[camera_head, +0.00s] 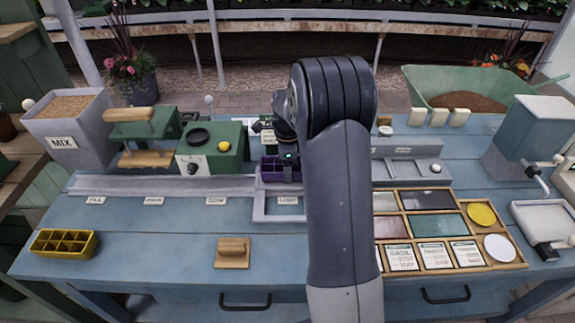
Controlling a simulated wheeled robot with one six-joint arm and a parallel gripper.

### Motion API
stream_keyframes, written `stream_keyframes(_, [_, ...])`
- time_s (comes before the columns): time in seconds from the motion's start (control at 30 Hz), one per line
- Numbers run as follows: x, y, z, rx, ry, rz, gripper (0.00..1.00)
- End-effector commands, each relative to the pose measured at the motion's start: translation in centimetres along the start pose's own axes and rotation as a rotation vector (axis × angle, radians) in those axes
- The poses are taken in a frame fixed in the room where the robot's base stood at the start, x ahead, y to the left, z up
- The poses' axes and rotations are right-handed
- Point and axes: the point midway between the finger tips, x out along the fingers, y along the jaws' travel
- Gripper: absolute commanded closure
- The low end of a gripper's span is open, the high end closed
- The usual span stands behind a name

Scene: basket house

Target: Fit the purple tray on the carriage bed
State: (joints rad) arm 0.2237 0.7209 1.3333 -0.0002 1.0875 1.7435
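The purple tray (269,172) is a small divided tray at the centre, left of my forearm. It is at or just above the grey carriage bed (260,186) on the long rail; I cannot tell whether it is seated or slightly raised. My gripper (288,168) points down at the tray's right part, with a small green light above it. The fingertips are dark against the tray and partly hidden, so I cannot tell whether they grip it. My arm hides the area to the right of the tray.
The grey rail (165,186) runs left, with labels below it. A green machine (212,150) stands behind. A yellow divided tray (63,242) and a wooden block with a handle (232,255) lie in front. A wooden sample frame (468,214) is at right. The front left table is mostly clear.

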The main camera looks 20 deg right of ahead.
Motion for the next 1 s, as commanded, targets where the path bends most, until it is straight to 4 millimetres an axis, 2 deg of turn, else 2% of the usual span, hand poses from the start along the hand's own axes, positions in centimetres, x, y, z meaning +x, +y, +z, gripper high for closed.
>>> stream_keyframes(1.0, [1.1,0.0,0.0,0.0,0.0,0.0,0.59])
